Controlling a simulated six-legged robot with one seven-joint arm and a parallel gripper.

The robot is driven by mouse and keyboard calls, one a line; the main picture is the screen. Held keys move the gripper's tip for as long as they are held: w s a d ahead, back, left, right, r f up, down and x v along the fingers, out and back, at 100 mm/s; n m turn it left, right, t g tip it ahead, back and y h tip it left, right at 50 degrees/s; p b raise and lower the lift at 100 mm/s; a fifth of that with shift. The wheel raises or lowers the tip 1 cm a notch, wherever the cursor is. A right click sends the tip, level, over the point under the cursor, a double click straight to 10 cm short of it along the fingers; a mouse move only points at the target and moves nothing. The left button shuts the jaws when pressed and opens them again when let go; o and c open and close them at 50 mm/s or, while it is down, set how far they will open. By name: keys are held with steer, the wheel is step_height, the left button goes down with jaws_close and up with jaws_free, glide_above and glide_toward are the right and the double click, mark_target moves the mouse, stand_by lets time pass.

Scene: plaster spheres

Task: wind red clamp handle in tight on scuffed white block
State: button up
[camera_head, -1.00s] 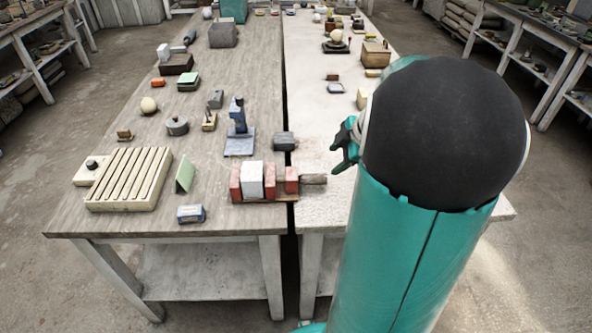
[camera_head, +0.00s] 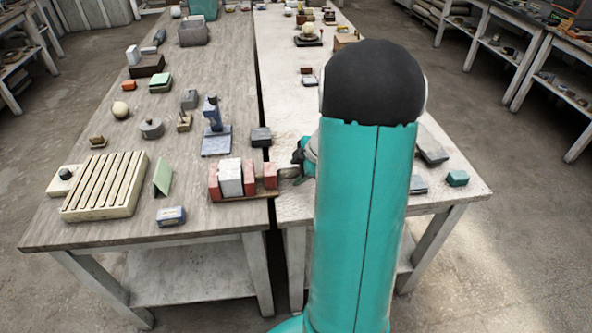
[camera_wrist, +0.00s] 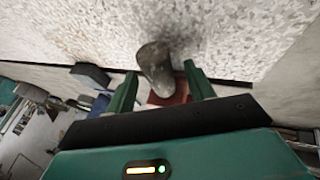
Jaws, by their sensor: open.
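The red clamp (camera_head: 214,184) lies on the left bench near its front right corner. The scuffed white block (camera_head: 231,178) stands between its red jaws. The clamp's handle looks like a dark grey cylinder (camera_head: 288,173) sticking out to the right over the gap between the benches. My gripper (camera_head: 299,161) is at the outer end of this handle, partly hidden by my arm. In the wrist view, my gripper (camera_wrist: 160,72) is open, with one green finger on each side of the grey handle (camera_wrist: 157,68). A red part of the clamp (camera_wrist: 169,96) shows behind it. I cannot tell whether the fingers touch the handle.
A dark grey block (camera_head: 261,137) sits just behind the handle. A blue stand (camera_head: 214,130) is behind the clamp. A blue-white box (camera_head: 171,216), a green wedge (camera_head: 162,177) and a slatted cream rack (camera_head: 104,186) lie to the left. My arm hides much of the right bench.

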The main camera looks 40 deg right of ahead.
steer(key=shift+w+a+f, duration=0.15)
steer(key=shift+w+f, duration=0.15)
steer(key=shift+w, duration=0.05)
steer(key=c, duration=1)
steer(key=shift+o, duration=0.2)
